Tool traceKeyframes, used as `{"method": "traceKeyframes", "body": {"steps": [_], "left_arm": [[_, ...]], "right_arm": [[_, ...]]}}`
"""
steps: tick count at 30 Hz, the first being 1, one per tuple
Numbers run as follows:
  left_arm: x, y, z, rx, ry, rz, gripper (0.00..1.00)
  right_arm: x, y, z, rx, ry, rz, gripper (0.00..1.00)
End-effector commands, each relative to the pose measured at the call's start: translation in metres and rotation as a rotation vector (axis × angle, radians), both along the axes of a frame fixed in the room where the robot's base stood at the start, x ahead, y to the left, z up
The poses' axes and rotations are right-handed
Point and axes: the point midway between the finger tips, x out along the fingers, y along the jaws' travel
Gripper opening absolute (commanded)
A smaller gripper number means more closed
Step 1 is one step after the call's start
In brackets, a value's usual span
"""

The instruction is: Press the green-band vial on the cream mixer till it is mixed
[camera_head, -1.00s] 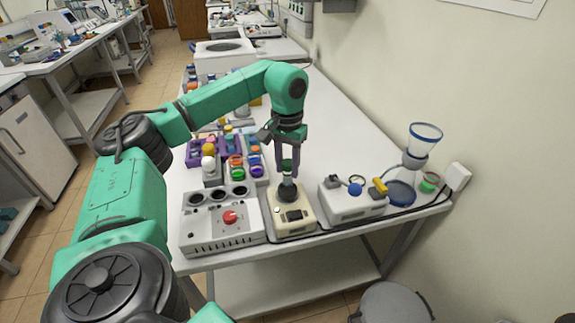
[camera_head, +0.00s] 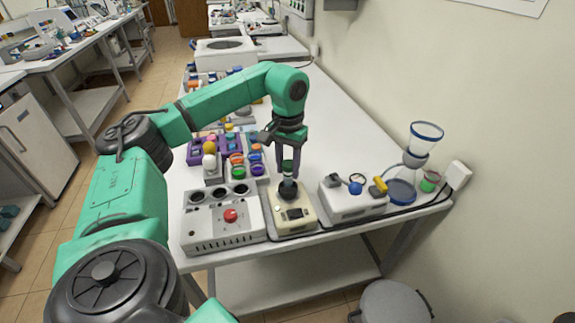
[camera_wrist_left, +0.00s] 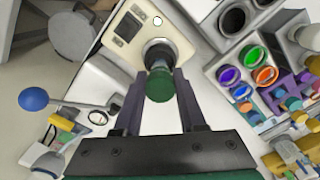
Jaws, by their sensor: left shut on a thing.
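The cream mixer (camera_head: 293,217) stands near the front edge of the bench, between a white block heater and a white stirrer-like device. My left gripper (camera_head: 289,168) points down over it and is shut on the green-band vial (camera_head: 288,180). The vial is upright, and its lower end meets the dark cup on top of the mixer. In the left wrist view the vial's green cap (camera_wrist_left: 160,87) sits between the two fingers, with the mixer (camera_wrist_left: 140,35) behind it. Whether the vial is pressed hard cannot be seen. My right gripper is not in view.
The white block with a red knob (camera_head: 230,215) stands close at left. A white device with a blue ball (camera_head: 355,187) is close at right, with a glass funnel (camera_head: 424,138) beyond. Racks of coloured vials (camera_head: 238,165) lie behind. The bench's back right is clear.

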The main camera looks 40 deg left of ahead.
Motion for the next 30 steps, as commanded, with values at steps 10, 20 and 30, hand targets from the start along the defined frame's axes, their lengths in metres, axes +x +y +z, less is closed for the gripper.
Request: {"method": "traceKeyframes", "body": {"steps": [10, 20, 30], "left_arm": [[0.0, 0.0, -0.001, 0.0, 0.0, 0.0, 0.0], [-0.001, 0.001, -0.01, 0.001, 0.001, 0.001, 0.0], [-0.001, 0.001, -0.012, 0.001, 0.0, 0.001, 0.0]], "right_arm": [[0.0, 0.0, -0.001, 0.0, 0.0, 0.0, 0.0], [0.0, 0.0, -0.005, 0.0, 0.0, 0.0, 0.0], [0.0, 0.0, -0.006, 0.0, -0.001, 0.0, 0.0]]}}
